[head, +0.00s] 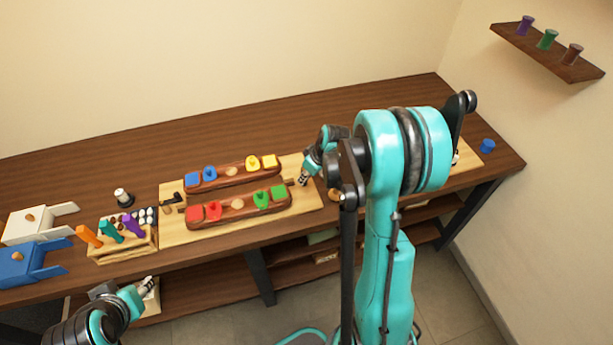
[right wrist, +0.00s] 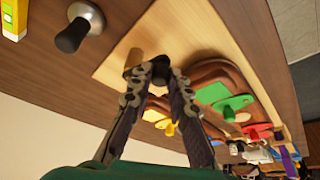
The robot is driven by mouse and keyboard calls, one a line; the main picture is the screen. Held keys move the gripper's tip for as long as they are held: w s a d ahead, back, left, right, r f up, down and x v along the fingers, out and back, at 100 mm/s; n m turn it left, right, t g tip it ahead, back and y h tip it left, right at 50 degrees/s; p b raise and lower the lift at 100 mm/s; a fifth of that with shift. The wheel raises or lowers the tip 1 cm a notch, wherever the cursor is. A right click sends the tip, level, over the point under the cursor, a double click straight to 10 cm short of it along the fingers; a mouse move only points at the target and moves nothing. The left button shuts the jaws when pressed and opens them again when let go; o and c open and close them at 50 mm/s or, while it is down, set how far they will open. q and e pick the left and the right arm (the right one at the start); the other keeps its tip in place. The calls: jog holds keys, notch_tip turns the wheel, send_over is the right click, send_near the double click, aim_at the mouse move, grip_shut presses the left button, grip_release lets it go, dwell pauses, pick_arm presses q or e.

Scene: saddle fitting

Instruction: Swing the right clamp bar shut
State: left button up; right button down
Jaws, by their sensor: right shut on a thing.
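The wooden board (head: 313,202) carries two long brown rails: the back rail (head: 232,178) with blue and yellow pieces, and the front rail (head: 240,207) with red and green pieces. My right gripper (head: 303,181) is low at the rails' right end. In the right wrist view its fingers (right wrist: 158,72) close together on part of the right clamp bar, which they mostly hide. The left clamp bar (head: 172,203) is dark and sits at the rails' left end. My left gripper (head: 148,285) is empty-looking, low in front of the table; its jaw opening is unclear.
A block with orange, teal and purple handles (head: 110,232) stands left of the board, near white (head: 25,226) and blue (head: 22,268) boxes. A dark-handled knob (right wrist: 80,30) stands near the right gripper. A wall shelf (head: 545,52) holds spools. The table's back is clear.

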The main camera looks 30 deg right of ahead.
jog(key=a+m, duration=0.1)
jog(key=w+m+h+b, duration=0.1)
jog(key=m, duration=0.1)
jog(key=shift+a+m, duration=0.3)
jog(key=shift+a, duration=0.1)
jog(key=m, duration=0.1)
jog(key=w+a+m+h+b, duration=0.1)
jog(key=shift+m, duration=0.4)
jog(key=m, duration=0.1)
jog(key=w+m+h, duration=0.1)
jog(key=shift+w+a+m+b, duration=0.2)
jog(key=shift+a+m+b, duration=0.1)
jog(key=shift+a+b, duration=0.05)
jog(key=w+m, duration=0.1)
jog(key=m+h, duration=0.1)
jog(key=m, duration=0.1)
jog(key=shift+w+a+m+g+h+b, duration=0.15)
jog(key=shift+w+m+g+h+b, duration=0.15)
jog(key=shift+w+g, duration=0.1)
jog(key=shift+w+m+g+h, duration=0.25)
jog(key=shift+w+m, duration=0.1)
jog(key=shift+m, duration=0.4)
jog(key=shift+w+m+g+h, duration=0.15)
jog(key=shift+w+m+g, duration=0.15)
jog(key=shift+m, duration=0.45)
jog(key=c, duration=1.4)
grip_release()
jog(key=shift+w, duration=0.1)
jog(key=shift+c, duration=0.2)
